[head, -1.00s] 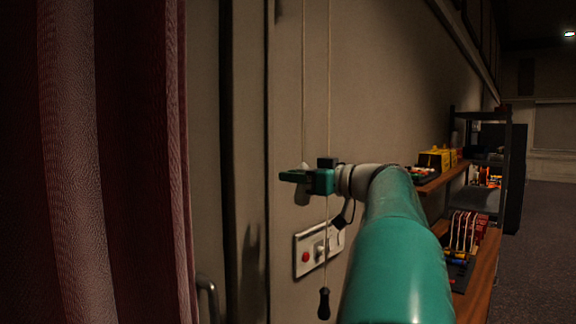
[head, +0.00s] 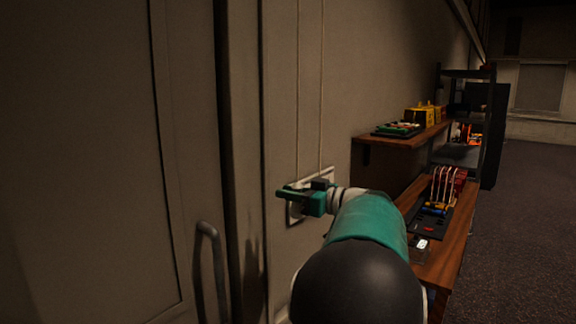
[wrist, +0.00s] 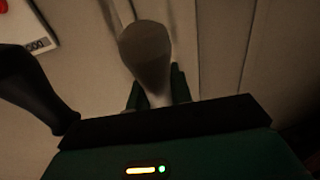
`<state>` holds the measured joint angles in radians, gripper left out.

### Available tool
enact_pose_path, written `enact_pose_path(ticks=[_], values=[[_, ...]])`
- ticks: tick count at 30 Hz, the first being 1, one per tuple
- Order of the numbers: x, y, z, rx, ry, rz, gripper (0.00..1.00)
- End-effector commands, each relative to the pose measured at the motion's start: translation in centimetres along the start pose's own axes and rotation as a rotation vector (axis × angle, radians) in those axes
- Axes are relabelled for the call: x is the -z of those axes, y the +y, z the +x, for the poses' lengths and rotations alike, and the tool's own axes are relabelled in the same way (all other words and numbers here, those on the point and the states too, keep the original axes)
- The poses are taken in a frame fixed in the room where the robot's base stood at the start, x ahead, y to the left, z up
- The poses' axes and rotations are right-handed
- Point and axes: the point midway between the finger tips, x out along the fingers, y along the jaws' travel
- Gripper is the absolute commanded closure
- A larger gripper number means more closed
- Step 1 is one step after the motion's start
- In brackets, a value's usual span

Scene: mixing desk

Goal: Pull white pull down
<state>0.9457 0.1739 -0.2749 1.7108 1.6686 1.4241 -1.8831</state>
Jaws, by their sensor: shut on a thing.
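The white pull (wrist: 145,48) shows in the wrist view as a pale, rounded, tapered knob. It sits between the green fingers of my gripper (wrist: 157,92), which is shut on it. In the head view my gripper (head: 292,193) is close to the wall, in front of the switch panel. The pull is hidden there, but its thin cord (head: 298,90) runs straight up from the fingers. A second cord (head: 322,90) hangs just to the right and passes behind my gripper. A dark rounded shape (wrist: 30,90), perhaps the black pull, is at left in the wrist view.
The switch panel (head: 294,213) is mostly covered by my gripper. A metal door handle (head: 208,262) sticks out at lower left. Wooden shelves (head: 405,147) with electronics stand along the wall at right. Open floor (head: 525,220) lies farther right.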

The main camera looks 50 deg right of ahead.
Motion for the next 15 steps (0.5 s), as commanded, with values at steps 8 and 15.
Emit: enact_pose_path(ticks=[8,15], values=[[-10.6,-0.1,0.0,0.004,-0.005,0.013,1.00],[-18.9,-0.2,0.0,0.003,-0.006,0.013,1.00]])
